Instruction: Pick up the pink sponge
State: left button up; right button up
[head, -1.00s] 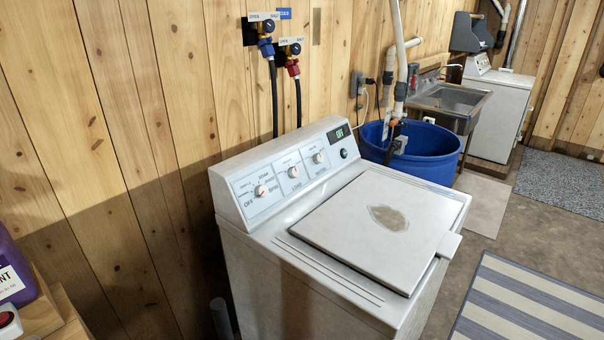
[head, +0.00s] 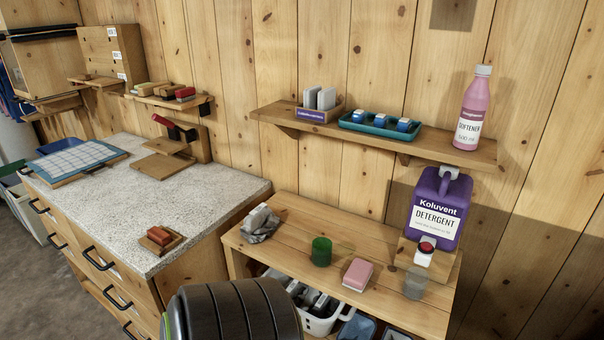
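The pink sponge (head: 357,274) is a small pink block with a paler lower side. It lies on the wooden table (head: 300,225), near its front edge, between a green cup and a clear cup. Nothing covers it. Neither of my grippers shows in the head view.
A green cup (head: 321,251) stands left of the sponge. A clear cup (head: 416,282) and a purple detergent jug (head: 437,209) stand to the right. A grey crumpled cloth (head: 260,224) lies at the table's left. A wall shelf (head: 270,113) hangs above. A white basket (head: 318,322) sits below.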

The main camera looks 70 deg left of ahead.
aim_at(356, 277)
jog(key=u, duration=1.7)
